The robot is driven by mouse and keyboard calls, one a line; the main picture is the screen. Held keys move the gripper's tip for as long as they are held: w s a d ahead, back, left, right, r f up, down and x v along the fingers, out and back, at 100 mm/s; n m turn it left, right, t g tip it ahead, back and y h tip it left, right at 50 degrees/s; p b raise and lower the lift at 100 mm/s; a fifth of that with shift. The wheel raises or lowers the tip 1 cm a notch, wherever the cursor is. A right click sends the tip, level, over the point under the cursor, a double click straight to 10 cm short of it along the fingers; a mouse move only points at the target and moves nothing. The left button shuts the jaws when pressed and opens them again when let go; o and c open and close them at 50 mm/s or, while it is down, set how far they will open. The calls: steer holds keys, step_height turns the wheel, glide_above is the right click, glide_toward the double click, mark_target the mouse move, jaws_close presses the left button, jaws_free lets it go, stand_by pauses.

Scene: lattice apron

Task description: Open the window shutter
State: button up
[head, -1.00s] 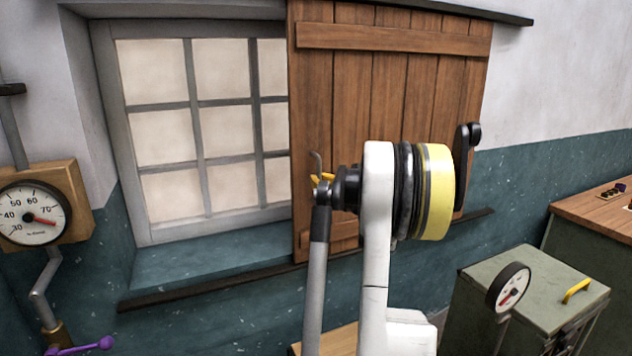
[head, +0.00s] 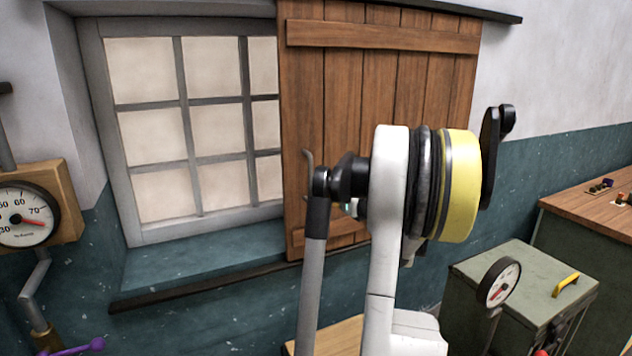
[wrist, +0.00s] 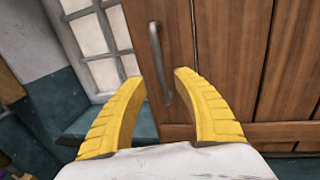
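The window shutter (head: 390,75) is a brown plank panel with cross battens. It stands to the right of the gridded window (head: 190,120) and covers its right part; most panes show. A grey bar handle (head: 308,168) is on the shutter's left edge; it also shows in the wrist view (wrist: 157,58). My gripper (wrist: 158,78) is open, with its two yellow fingers apart and facing the shutter. The handle's lower part appears between the fingers in the wrist view, but I cannot tell its depth or any contact. In the head view my arm hides the gripper.
A gauge on a wooden box (head: 40,205) with a crank and purple handle is at left. A green metal box (head: 525,285) with a dial and yellow handle stands at lower right, below a wooden-topped bench (head: 590,215). A dark sill (head: 190,292) runs under the window.

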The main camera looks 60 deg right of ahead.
steer(key=v, duration=0.3)
steer(key=shift+s+a, duration=0.1)
steer(key=shift+s, duration=0.2)
steer(key=shift+f, duration=0.1)
